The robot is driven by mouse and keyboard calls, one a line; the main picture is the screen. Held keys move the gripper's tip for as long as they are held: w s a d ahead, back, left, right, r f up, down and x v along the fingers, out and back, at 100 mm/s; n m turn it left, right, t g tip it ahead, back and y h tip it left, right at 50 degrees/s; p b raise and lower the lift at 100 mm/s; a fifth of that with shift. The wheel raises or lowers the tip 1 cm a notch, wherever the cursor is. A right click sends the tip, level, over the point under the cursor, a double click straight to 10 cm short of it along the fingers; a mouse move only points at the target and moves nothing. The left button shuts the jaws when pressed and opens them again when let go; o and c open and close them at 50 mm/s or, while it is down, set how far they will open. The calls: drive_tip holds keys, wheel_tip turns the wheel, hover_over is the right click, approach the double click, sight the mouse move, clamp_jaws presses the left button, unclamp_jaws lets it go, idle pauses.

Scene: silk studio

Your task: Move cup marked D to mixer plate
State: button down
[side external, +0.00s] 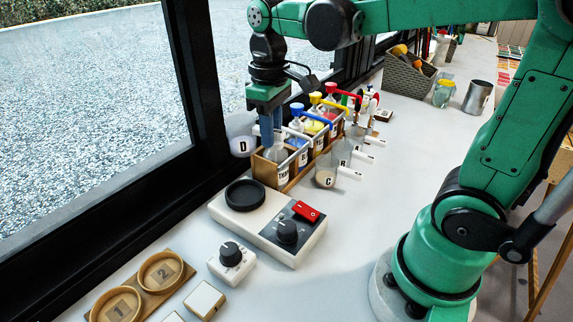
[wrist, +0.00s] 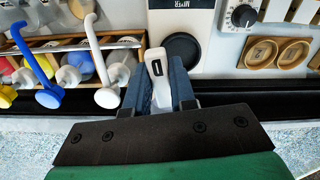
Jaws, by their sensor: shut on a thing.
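The cup marked D (side external: 240,147) is a pale cup with a black letter, at the window side of the bottle rack. My gripper (side external: 271,138) points down just right of it, fingers close together. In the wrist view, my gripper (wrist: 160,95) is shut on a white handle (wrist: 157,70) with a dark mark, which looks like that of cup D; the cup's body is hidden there. I cannot tell whether the cup touches the table. The mixer plate (side external: 245,194) is a black disc on the white mixer, nearer the side camera; it also shows in the wrist view (wrist: 181,48).
A wooden rack (side external: 268,178) of pump bottles stands close beside my gripper. Cup C (side external: 326,178) and other cups stand right of it. A knob box (side external: 232,260) and a tray with two round wells (side external: 142,287) lie nearer the camera. The black window frame (side external: 205,165) borders the table.

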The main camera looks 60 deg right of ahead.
drive_tip(key=shift+m, duration=0.9)
drive_tip(key=w, duration=0.1)
drive_tip(key=w+a+r, duration=0.1)
drive_tip(key=w, duration=0.1)
drive_tip(key=w+a+r, duration=0.1)
drive_tip(key=w, duration=0.1)
drive_tip(key=shift+a, duration=0.25)
drive_tip(key=s+f+n, duration=0.2)
drive_tip(key=s+f, duration=0.3)
drive_tip(key=s, duration=0.6)
drive_tip(key=w, duration=0.1)
drive_tip(key=w+f, duration=0.1)
drive_tip(key=w, duration=0.1)
drive_tip(key=w+f, duration=0.1)
drive_tip(key=shift+w+d, duration=0.15)
drive_tip(key=shift+w, duration=0.05)
drive_tip(key=shift+f, duration=1.15)
drive_tip(key=shift+f, duration=0.4)
drive_tip(key=c, duration=0.7)
unclamp_jaws()
drive_tip(key=shift+o, duration=0.2)
drive_tip(key=shift+r, duration=0.1)
